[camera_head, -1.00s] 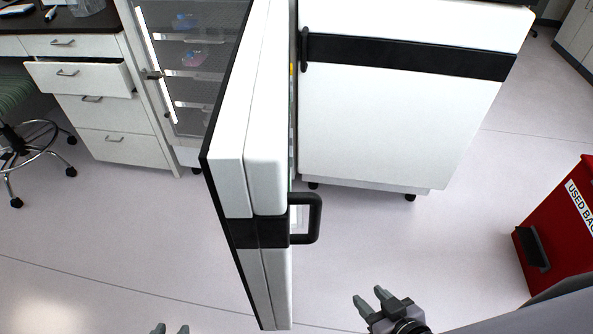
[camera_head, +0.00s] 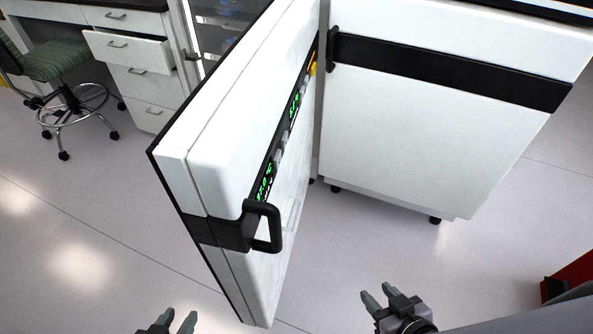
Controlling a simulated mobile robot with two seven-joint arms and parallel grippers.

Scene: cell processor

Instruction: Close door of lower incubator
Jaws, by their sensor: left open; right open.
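The incubator door (camera_head: 225,165) stands swung wide open toward me, seen near its edge and part of its front. It is white with a black band, green displays and a black handle (camera_head: 268,228) near its free edge. My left gripper (camera_head: 178,320) is open and empty at the bottom edge, below and left of the handle. My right gripper (camera_head: 378,294) is open and empty, right of the door and over the floor, apart from the handle.
A white cabinet (camera_head: 400,130) with a black band stands right of the door. Drawers (camera_head: 135,85), one pulled out, and a green stool (camera_head: 52,60) are at the left. A red bin (camera_head: 572,280) is at the lower right. The floor between is clear.

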